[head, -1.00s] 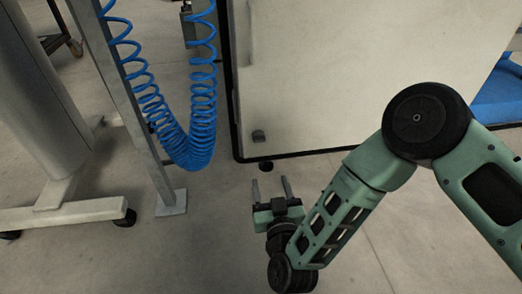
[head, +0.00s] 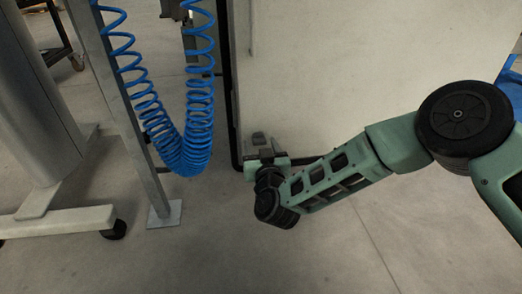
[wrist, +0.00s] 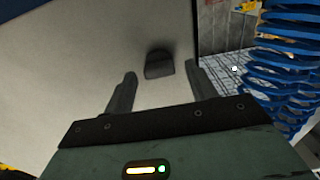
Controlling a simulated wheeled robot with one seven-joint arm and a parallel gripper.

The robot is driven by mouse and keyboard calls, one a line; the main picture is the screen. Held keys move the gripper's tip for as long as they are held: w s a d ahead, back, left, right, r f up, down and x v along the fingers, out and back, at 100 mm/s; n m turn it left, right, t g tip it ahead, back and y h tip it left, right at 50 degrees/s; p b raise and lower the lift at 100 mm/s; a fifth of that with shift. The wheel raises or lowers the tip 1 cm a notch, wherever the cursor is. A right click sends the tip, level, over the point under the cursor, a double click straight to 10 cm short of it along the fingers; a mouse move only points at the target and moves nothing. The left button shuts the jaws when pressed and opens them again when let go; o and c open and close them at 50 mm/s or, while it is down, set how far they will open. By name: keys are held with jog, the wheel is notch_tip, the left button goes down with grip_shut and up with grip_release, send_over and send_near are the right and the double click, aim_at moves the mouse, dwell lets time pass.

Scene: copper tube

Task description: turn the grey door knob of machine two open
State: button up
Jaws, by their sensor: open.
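The dark grey knob (wrist: 159,64) sits on the pale door panel (wrist: 75,60) of the machine. In the wrist view it lies just ahead of my fingertips, between their lines, with a gap on each side. My gripper (wrist: 162,72) is open and empty. In the head view the knob (head: 259,138) is small, near the panel's lower left corner. My gripper (head: 265,152) is right in front of it there and hides part of it. The fingers are hard to make out in that view, and I cannot tell the exact depth left between fingertips and knob.
A blue coiled hose (head: 183,135) hangs left of the door, beside a metal post (head: 135,110) with a foot plate. A grey wheeled stand (head: 45,195) is further left. The hose also shows at the right of the wrist view (wrist: 285,70). The floor in front is clear.

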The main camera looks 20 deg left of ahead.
jog(key=c, duration=1)
jog(key=shift+m, duration=0.3)
jog(key=m+p, duration=0.3)
jog(key=shift+d+r, duration=0.1)
jog(key=shift+r, duration=0.05)
jog(key=m+p, duration=0.2)
jog(key=m, duration=0.3)
jog(key=shift+w, duration=0.1)
jog(key=m, duration=0.1)
jog(key=m+p, duration=0.1)
jog(key=m, duration=0.2)
jog(key=shift+d+f+m, duration=0.1)
jog(key=shift+f+m, duration=0.15)
jog(key=shift+m, duration=0.05)
jog(key=m, duration=0.4)
jog(key=shift+f+m+p, duration=0.1)
jog(key=shift+m+p, duration=0.2)
jog(key=shift+p, duration=0.1)
